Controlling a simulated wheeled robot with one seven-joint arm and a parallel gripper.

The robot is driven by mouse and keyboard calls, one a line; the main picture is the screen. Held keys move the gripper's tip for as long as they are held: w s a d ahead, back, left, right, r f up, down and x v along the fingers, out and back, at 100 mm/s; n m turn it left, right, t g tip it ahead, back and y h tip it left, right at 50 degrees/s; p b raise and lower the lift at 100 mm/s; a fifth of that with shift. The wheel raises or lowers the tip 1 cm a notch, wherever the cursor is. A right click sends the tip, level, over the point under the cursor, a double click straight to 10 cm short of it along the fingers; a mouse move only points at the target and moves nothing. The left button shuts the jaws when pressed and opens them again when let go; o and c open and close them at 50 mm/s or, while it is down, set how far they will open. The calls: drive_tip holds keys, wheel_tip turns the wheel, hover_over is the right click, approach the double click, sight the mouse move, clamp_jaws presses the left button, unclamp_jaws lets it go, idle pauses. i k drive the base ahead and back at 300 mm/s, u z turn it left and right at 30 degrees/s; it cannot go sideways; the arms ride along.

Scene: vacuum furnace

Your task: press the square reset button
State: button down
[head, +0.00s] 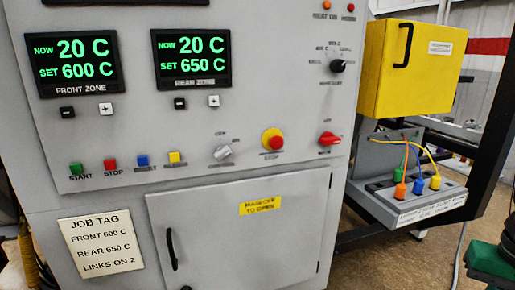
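The grey control panel of the furnace fills the left and middle of the head view. The labels under the blue and yellow buttons are too blurred to read surely, so I cannot tell for certain which is reset. Nothing covers the buttons. My gripper is not in view.
Right of the row are a grey selector knob (223,153), a red mushroom button on yellow (272,139) and a red rotary switch (329,139). A door with a black handle (171,249) is below. A yellow box (418,75) and plug block (425,198) stand right.

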sight(143, 160)
drive_tip(key=u, duration=0.95)
drive_tip(key=k, duration=0.3)
drive_tip(key=u, duration=0.3)
drive_tip(key=i, duration=0.5)
drive_tip(key=z, duration=0.05)
